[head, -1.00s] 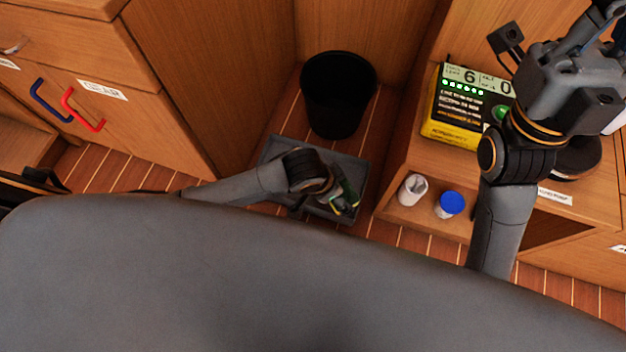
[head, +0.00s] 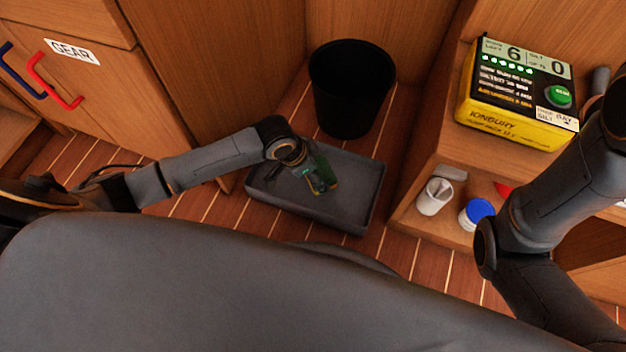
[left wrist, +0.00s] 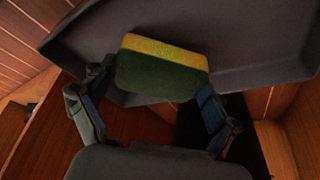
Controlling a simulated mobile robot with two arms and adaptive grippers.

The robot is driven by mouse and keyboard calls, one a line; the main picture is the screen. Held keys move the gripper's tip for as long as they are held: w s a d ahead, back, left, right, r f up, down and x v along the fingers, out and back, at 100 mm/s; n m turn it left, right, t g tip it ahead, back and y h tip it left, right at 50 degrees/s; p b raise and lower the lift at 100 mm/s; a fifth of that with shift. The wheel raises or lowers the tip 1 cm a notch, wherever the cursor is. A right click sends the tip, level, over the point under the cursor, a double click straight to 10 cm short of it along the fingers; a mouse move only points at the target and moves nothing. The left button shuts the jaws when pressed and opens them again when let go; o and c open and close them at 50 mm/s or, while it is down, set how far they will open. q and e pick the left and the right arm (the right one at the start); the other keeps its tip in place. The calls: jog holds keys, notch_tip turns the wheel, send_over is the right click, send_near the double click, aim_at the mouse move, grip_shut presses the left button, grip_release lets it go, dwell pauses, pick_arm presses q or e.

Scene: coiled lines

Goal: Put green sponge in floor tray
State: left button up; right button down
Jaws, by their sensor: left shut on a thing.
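The green sponge (left wrist: 158,75) has a yellow layer and sits between the fingers of my left gripper (left wrist: 150,108) in the left wrist view. In the head view my left gripper (head: 318,180) is shut on the sponge (head: 327,170), over the grey floor tray (head: 350,205). The tray's grey surface (left wrist: 255,40) also shows behind the sponge in the left wrist view. I cannot tell whether the sponge touches the tray. My right arm shows at the right, but its gripper is out of view.
A black bin (head: 350,95) stands on the floor behind the tray. A wooden shelf at the right holds a white cup (head: 434,197), a blue-lidded jar (head: 476,214) and a yellow and black box (head: 520,95). A cabinet with red (head: 52,82) and blue handles is at the left.

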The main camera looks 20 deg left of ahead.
pick_arm(q)
jog(key=shift+w+a+f+b, duration=0.25)
jog(key=shift+a+f+b, duration=0.05)
jog(key=shift+f, duration=0.15)
notch_tip(320, 180, down, 4)
jog(key=b, duration=0.2)
jog(key=shift+w+a+r+b, duration=0.1)
jog(key=shift+a+r+b, duration=0.1)
jog(key=shift+b, duration=0.2)
jog(key=shift+r, duration=0.15)
jog(key=o, duration=0.9)
